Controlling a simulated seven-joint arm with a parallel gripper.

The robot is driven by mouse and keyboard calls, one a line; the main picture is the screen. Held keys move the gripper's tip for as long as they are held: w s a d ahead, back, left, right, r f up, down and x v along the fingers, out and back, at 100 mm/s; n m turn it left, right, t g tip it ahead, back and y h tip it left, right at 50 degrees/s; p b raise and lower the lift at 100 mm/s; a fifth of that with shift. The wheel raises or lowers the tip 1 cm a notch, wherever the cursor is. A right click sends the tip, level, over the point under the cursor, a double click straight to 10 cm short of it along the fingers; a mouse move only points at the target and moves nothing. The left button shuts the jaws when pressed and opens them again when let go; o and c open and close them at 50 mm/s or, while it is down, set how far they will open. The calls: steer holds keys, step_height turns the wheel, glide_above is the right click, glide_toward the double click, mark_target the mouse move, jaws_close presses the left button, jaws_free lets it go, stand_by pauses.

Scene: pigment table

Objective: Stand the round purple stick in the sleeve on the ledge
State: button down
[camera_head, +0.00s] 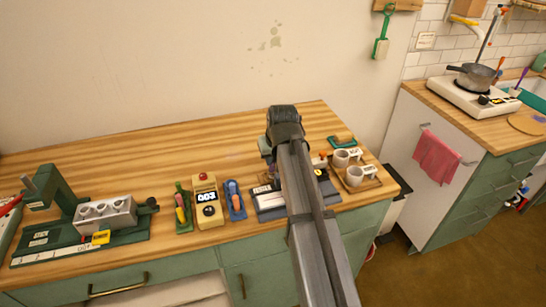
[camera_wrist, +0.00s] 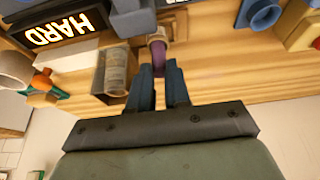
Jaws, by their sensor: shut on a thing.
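In the wrist view, the two dark blue fingers of my gripper (camera_wrist: 160,72) are shut on the round purple stick (camera_wrist: 159,56). The stick's far end meets a pale tan round piece (camera_wrist: 157,39); I cannot tell whether this is its tip or the mouth of a sleeve. A greyish, round-sided piece (camera_wrist: 117,70) stands on a wooden block left of the fingers, apart from them; I cannot tell if it is the sleeve. In the head view my arm hides the stick and the fingertips.
A dark box with a lit HARD sign (camera_wrist: 60,28) is at the wrist view's upper left. A blue piece (camera_wrist: 262,12) is at its upper right. In the head view, white cups (camera_head: 343,157) on a wooden tray stand right of my arm. The table's back left is clear.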

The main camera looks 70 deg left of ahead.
steer(key=c, duration=1)
jaws_free()
step_height(320, 180, up, 8)
stand_by(0.7)
stand_by(0.4)
